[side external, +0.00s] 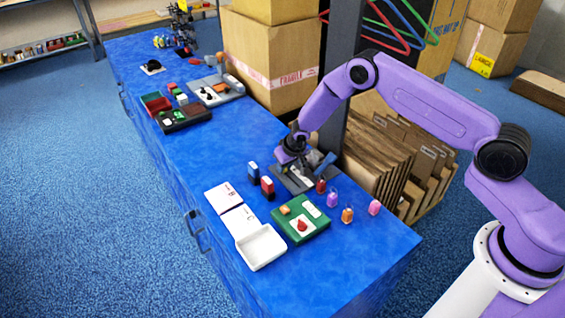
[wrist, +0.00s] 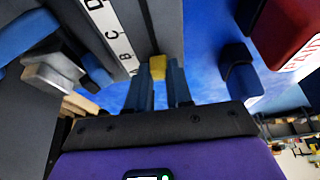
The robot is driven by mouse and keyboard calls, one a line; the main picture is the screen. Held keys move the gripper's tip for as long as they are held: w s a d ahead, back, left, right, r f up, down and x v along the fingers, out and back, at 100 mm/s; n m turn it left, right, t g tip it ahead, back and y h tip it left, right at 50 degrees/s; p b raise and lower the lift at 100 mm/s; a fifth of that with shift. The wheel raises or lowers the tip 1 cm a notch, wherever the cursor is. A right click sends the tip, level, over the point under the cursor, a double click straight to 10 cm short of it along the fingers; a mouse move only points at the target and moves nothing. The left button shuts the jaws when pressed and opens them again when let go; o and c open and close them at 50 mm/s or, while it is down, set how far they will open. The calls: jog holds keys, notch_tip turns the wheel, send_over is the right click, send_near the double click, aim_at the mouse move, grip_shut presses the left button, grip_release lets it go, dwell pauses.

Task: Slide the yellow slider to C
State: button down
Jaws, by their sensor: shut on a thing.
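The yellow slider (wrist: 158,68) sits in a dark grey slotted panel (wrist: 160,20), near the A end of its lettered scale. The white scale strip (wrist: 110,30) shows D, C, B and a partly cut-off A, with C farther up the picture from the slider. My gripper (wrist: 158,80) has its two bluish fingers shut on the slider. In the side external view my gripper (side external: 293,155) is low over the grey panel (side external: 290,182), and the slider is hidden there.
A blue lever (side external: 323,163) stands by the panel. Dark blue (side external: 253,170) and red (side external: 267,187) blocks stand close in front. A dark post (side external: 338,80) rises behind.

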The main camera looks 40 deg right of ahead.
aim_at(290, 177)
jog(key=shift+s, duration=2.2)
jog(key=c, duration=1)
grip_release()
jog(key=v, duration=1.7)
jog(key=shift+r, duration=0.25)
